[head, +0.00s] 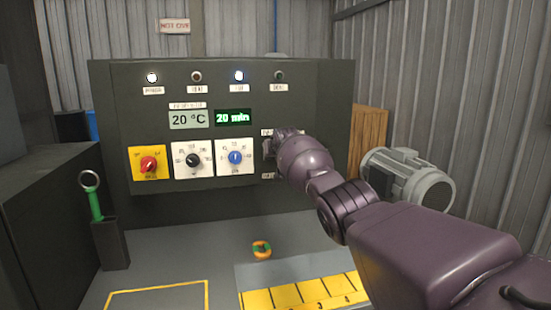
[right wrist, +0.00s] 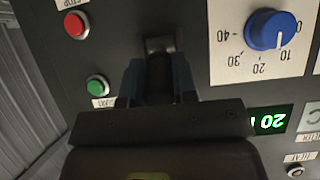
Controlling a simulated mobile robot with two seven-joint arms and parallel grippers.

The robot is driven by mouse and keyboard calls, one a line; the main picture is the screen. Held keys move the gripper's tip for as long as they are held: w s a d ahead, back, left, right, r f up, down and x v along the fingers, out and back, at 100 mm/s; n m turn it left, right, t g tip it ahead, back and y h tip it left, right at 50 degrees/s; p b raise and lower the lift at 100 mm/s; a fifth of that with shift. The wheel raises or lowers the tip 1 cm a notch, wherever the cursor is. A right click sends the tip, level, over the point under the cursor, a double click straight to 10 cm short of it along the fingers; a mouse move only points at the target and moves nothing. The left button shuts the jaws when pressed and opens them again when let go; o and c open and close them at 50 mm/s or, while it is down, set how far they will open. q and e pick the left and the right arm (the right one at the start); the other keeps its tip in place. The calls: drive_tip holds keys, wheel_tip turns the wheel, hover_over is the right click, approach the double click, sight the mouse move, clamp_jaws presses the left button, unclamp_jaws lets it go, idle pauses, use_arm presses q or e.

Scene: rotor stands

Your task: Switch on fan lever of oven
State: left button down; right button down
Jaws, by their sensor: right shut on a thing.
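The oven's dark control panel (head: 225,95) stands ahead in the head view. My right gripper (right wrist: 157,78) is at the panel, just right of the blue knob (head: 235,157). In the right wrist view its two fingers are shut on a dark lever (right wrist: 160,68), which stands out from a small grey mount on the panel. In the head view my gripper and wrist hide most of the lever. The lever's own label cannot be read. My left gripper is not in view.
A red button (right wrist: 76,25) and a green button (right wrist: 97,87) are near the gripper. The panel has a red knob (head: 148,164), black knob (head: 193,160) and indicator lights, the first and third lit. A grey motor (head: 408,178) stands at right. A ring (head: 262,249) lies in front.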

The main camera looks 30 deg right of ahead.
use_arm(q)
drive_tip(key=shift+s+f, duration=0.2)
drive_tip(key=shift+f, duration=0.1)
use_arm(e)
drive_tip(key=shift+r+g, duration=0.1)
drive_tip(key=shift+g, duration=0.3)
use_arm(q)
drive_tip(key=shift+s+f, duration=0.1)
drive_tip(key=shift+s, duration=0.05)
use_arm(e)
drive_tip(key=c, duration=0.9)
unclamp_jaws()
drive_tip(key=shift+s+r+p, duration=0.35)
drive_tip(key=shift+r+p, duration=0.35)
drive_tip(key=shift+p, duration=0.15)
drive_tip(key=shift+s+a+r+p, duration=0.25)
drive_tip(key=shift+s+p, duration=0.3)
drive_tip(key=shift+p, duration=0.55)
drive_tip(key=shift+s+a, duration=0.1)
drive_tip(key=shift+s, duration=0.1)
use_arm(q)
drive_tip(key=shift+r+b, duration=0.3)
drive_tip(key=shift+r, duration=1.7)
use_arm(e)
drive_tip(key=v, duration=0.7)
drive_tip(key=shift+s, duration=0.4)
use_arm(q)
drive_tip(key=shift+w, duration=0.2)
use_arm(e)
drive_tip(key=shift+r, duration=0.15)
